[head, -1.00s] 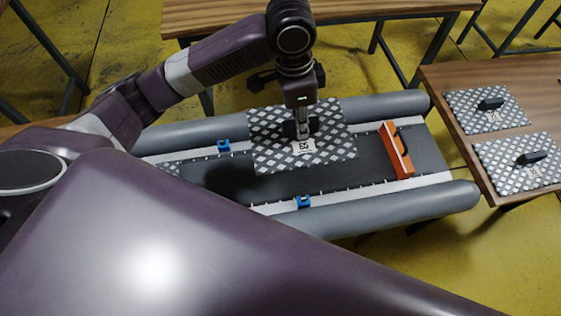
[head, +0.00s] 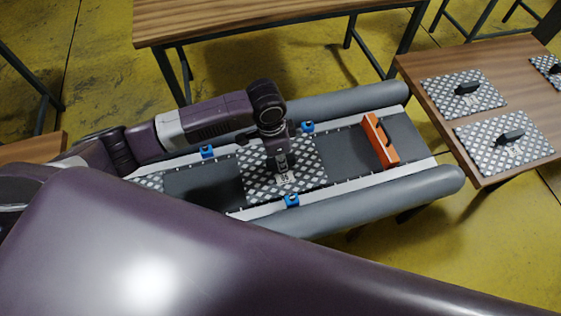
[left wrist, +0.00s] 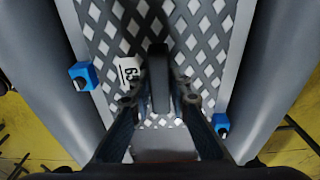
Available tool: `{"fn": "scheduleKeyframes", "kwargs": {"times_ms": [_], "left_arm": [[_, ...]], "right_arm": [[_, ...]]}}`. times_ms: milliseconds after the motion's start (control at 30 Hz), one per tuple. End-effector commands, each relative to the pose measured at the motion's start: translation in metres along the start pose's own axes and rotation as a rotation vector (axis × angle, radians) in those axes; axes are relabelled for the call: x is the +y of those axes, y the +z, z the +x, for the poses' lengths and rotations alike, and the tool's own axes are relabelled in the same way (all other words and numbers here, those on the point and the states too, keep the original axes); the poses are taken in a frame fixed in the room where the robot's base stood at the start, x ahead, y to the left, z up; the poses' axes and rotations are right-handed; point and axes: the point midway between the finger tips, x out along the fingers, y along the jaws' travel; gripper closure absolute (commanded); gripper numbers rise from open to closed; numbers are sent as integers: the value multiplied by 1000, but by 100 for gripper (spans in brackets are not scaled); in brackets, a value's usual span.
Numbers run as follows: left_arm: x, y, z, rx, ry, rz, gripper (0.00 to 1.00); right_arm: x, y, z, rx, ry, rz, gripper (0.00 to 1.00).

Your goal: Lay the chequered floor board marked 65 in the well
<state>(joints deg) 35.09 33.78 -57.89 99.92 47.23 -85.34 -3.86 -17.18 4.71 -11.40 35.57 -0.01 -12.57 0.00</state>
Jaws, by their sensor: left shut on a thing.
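The chequered floor board (head: 311,165), marked 65 on a white label, lies level between the white side rails of the inflatable boat. It also shows in the left wrist view (left wrist: 205,45), with its sides along both rails. My left gripper (head: 281,167) is above its middle, shut on its black handle; in the left wrist view the fingers (left wrist: 160,92) flank the handle (left wrist: 158,62). The dark well floor (head: 205,185) shows on both sides of the board. I cannot tell whether the board touches the floor. My right gripper is not in view.
Blue clips (head: 207,152) sit along the rails, some close to the board. An orange crosspiece (head: 380,141) spans the well to the right. Grey tubes (head: 390,200) flank it. A wooden table (head: 440,112) at right holds other chequered boards (head: 505,142).

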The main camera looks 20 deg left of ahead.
Motion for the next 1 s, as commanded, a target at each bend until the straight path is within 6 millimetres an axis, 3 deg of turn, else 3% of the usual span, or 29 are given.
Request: {"fn": "scheduleKeyframes", "kwargs": {"times_ms": [133, 467, 500, 600, 1000], "left_arm": [[0, 2, 17, 1, 0, 0, 100], [0, 2, 20, 1, -1, 0, 100], [0, 2, 20, 0, 0, 0, 79], [0, 2, 20, 0, 0, 0, 68], [-1, 2, 12, 2, -2, 0, 66]], "right_arm": [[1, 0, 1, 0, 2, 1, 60], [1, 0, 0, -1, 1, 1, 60], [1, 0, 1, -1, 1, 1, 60], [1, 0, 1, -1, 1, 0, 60], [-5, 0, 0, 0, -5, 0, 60]]}}
